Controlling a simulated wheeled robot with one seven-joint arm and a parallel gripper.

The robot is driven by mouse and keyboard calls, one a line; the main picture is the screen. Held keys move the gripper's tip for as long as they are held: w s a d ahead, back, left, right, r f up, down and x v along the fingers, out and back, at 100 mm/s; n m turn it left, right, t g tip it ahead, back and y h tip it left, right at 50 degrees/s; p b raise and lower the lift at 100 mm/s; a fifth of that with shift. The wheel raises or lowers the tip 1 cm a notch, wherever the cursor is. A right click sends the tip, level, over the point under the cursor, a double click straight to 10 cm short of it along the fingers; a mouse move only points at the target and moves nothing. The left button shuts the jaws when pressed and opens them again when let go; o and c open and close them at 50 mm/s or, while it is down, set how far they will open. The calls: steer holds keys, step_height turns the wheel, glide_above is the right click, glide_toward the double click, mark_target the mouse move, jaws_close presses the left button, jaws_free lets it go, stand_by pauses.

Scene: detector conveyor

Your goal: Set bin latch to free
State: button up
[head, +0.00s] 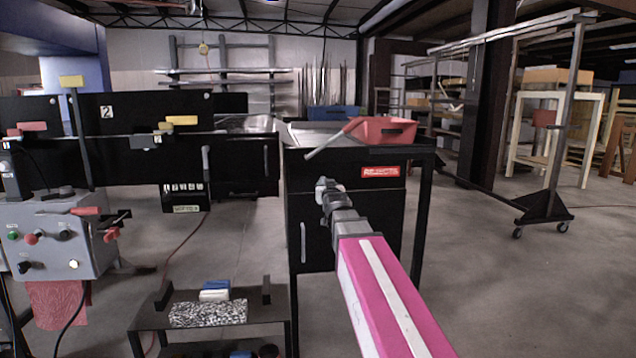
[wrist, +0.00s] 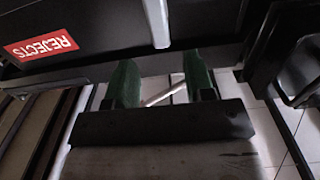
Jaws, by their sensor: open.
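The black rejects cabinet (head: 345,220) stands at the centre, with a red REJECTS label on its front; the label is upside down in the wrist view (wrist: 40,47). A slanted pale lever (head: 328,142) with a reddish upper end sticks out at the cabinet's top left edge. I cannot tell for sure which part is the bin latch. My gripper (head: 328,190) is in front of the cabinet's upper left, below the lever. In the wrist view its two green fingers (wrist: 162,84) are apart, with a thin pale rod (wrist: 160,95) showing in the gap beyond them. Nothing is held.
A red bin (head: 385,131) sits on the cabinet top. A vertical pale handle (head: 303,243) is on the cabinet front; a low black bench (head: 160,318) stands at lower left. A grey control box (head: 55,240) is at far left, a wheeled rack (head: 540,205) at right.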

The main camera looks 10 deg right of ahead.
mark_target(323, 182)
steer(key=w, duration=1)
jaws_close()
